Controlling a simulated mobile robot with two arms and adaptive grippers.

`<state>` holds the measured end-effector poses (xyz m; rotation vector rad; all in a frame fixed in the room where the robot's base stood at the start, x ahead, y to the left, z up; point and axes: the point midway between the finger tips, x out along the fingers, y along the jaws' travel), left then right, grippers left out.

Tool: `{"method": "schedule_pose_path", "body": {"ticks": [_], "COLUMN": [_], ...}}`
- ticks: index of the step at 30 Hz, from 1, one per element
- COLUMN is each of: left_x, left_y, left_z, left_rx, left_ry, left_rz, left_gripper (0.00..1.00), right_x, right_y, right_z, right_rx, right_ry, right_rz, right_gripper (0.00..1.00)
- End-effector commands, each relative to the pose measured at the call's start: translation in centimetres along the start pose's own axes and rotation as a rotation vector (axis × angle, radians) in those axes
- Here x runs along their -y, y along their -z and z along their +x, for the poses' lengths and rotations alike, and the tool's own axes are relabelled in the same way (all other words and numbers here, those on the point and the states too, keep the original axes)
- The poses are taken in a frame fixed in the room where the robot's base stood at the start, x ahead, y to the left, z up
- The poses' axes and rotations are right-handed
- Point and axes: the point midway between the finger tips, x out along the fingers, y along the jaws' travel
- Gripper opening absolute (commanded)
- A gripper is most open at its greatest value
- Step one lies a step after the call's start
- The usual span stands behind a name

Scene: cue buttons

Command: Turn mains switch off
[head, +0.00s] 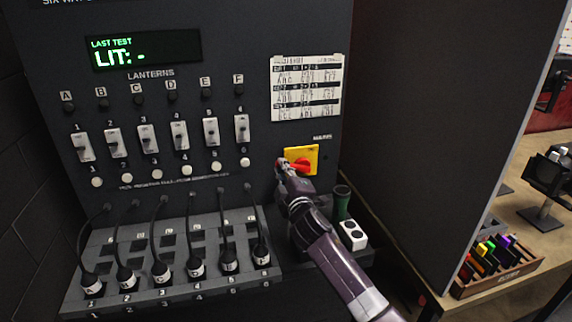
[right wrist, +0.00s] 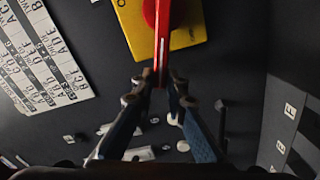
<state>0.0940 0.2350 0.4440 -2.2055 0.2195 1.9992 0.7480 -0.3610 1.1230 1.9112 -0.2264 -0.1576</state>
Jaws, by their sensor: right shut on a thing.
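The mains switch is a yellow plate (head: 311,155) with a red rotary handle (head: 301,167), on the dark panel under the label MAINS. In the head view the handle points left, toward my right gripper (head: 284,164). In the right wrist view the red handle (right wrist: 163,38) runs down from the yellow plate (right wrist: 188,25) to between the fingertips of my right gripper (right wrist: 160,84). The gripper is shut on the handle's end, and its fingers hide part of it. My left gripper is not in view.
The panel carries a green display (head: 146,50) reading "LIT: -", several white toggle switches (head: 144,138) and round buttons. Several plugs stand on a sloped shelf (head: 170,290) below. A white card (head: 306,88) hangs above the mains switch. A green cup (head: 341,202) and white box (head: 352,235) stand near my right arm.

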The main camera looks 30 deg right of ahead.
Motion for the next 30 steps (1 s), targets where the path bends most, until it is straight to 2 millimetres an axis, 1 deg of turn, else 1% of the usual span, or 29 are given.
{"method": "schedule_pose_path", "body": {"ticks": [6, 12, 21, 30], "left_x": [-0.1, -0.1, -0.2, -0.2], "left_y": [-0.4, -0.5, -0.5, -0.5], "left_z": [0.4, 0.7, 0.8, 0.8], "left_rx": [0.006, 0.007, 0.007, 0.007], "left_ry": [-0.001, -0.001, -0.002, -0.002], "left_rz": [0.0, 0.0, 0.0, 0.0], "left_gripper": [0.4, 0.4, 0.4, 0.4], "right_x": [1.4, 2.3, 2.8, 2.9], "right_y": [-0.2, -0.4, -0.6, -0.6], "right_z": [0.0, 0.0, 0.0, 0.0], "right_rx": [0.0, 0.0, 0.0, 0.001], "right_ry": [0.0, 0.0, 0.0, 0.0], "right_rz": [-0.171, -0.281, -0.359, -0.37], "right_gripper": [0.0, 0.0, 0.0, 0.0]}}
